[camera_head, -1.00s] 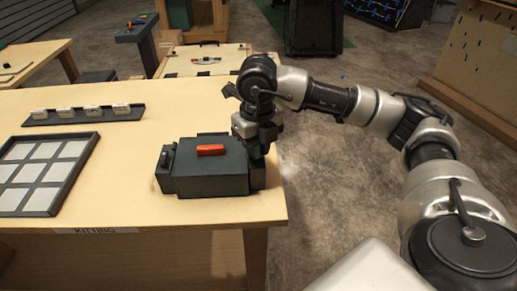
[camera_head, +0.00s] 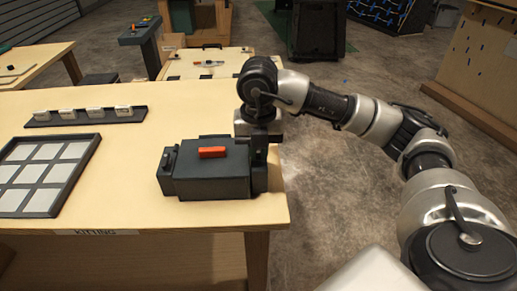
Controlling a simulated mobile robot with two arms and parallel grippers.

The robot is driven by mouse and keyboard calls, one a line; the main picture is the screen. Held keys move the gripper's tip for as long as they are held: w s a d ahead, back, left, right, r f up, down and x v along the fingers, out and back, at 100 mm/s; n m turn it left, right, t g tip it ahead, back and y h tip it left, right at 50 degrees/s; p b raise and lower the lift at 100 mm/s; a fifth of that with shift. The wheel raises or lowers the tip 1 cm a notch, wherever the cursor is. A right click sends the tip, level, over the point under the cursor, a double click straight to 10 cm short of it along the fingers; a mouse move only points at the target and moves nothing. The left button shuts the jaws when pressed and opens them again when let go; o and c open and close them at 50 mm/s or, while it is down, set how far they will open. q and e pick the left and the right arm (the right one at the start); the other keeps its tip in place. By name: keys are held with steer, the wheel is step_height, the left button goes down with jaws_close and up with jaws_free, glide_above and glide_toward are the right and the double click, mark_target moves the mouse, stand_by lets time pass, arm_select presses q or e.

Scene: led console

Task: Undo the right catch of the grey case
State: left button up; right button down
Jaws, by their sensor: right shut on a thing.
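The grey case (camera_head: 215,178) sits closed near the front right corner of the kitting table. It has a red-orange handle or tab (camera_head: 212,152) on its lid and a small dark catch (camera_head: 169,158) on its left side. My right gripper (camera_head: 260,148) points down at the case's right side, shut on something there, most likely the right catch. The gripper hides that catch, so I cannot tell its position. My left gripper is not in view.
The table (camera_head: 135,190) also holds a tray (camera_head: 50,172) with pale squares at the left and a dark rack (camera_head: 85,116) with several pale labelled pieces behind. Bare tabletop lies between them and the case. The table's right edge is close to the case.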

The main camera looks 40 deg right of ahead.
mark_target(258, 154)
steer(key=shift+w+r, duration=0.1)
steer(key=shift+r, duration=0.05)
steer(key=c, duration=1.4)
jaws_free()
step_height(258, 154, up, 11)
steer(key=shift+f+p, duration=0.15)
steer(key=shift+p, duration=0.65)
